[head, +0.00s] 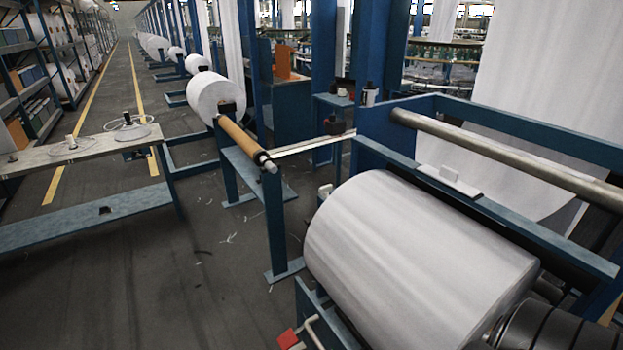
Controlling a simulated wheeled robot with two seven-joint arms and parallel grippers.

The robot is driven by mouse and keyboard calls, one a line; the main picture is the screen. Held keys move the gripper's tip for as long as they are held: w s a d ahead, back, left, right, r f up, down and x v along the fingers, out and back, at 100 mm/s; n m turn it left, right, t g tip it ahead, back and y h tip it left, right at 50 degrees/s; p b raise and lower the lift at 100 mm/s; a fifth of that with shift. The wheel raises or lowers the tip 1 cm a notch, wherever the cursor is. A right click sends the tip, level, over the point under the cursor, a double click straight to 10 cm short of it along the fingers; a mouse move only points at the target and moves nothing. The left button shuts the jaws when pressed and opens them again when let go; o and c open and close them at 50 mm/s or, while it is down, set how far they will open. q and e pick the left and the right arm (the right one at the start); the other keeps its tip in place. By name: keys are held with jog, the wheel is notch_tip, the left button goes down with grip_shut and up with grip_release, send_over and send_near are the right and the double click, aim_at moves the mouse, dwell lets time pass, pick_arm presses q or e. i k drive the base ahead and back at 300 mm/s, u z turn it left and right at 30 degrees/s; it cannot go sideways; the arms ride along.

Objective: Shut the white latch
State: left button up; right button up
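A large white fabric roll (410,262) lies in a blue loom frame (500,222) at the right. A small white piece (325,191), perhaps the white latch, stands up at the roll's far left end. It is too small to tell whether it is open or shut. A pale bent handle (314,332) is at the bottom, beside a red part (287,339). A flat white piece with a raised bar (449,181) lies on the blue beam above the roll. Neither of my grippers is in view.
A workbench (80,151) with a lower shelf stands at the left. A brown roller (243,140) rests on a blue stand in the middle. Dark open floor (220,255) lies between the bench and loom. A metal bar (500,151) crosses behind the beam.

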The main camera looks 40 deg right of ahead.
aim_at(326, 191)
jog(key=i, duration=2.45)
jog(key=z, duration=3.7)
